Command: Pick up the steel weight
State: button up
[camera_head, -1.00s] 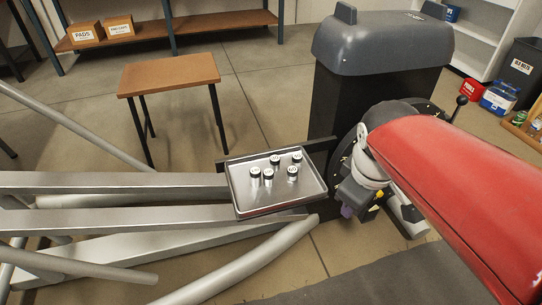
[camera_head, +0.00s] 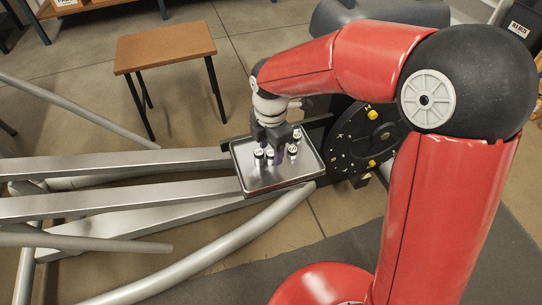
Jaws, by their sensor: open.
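Several small steel weights, short cylinders with pale tops and dark bands, stand upright in a shallow metal tray (camera_head: 285,181). One steel weight (camera_head: 259,157) is at the left and another (camera_head: 292,151) at the right; a further one (camera_head: 297,136) stands behind. My gripper (camera_head: 277,154) points down over the tray among the weights, its jaws open. It partly hides the weights near the middle. I cannot tell whether a weight is between the fingers or whether the fingers touch any.
The tray rests on silver frame bars (camera_head: 120,206) of a machine. A black disc with yellow knobs (camera_head: 350,140) stands close to its right. A brown-topped table (camera_head: 163,46) is behind left. My red arm covers much of the right side.

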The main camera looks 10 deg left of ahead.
notch_tip(320, 180, down, 2)
jog(key=shift+f, duration=0.25)
grip_shut()
jog(key=shift+r, duration=0.1)
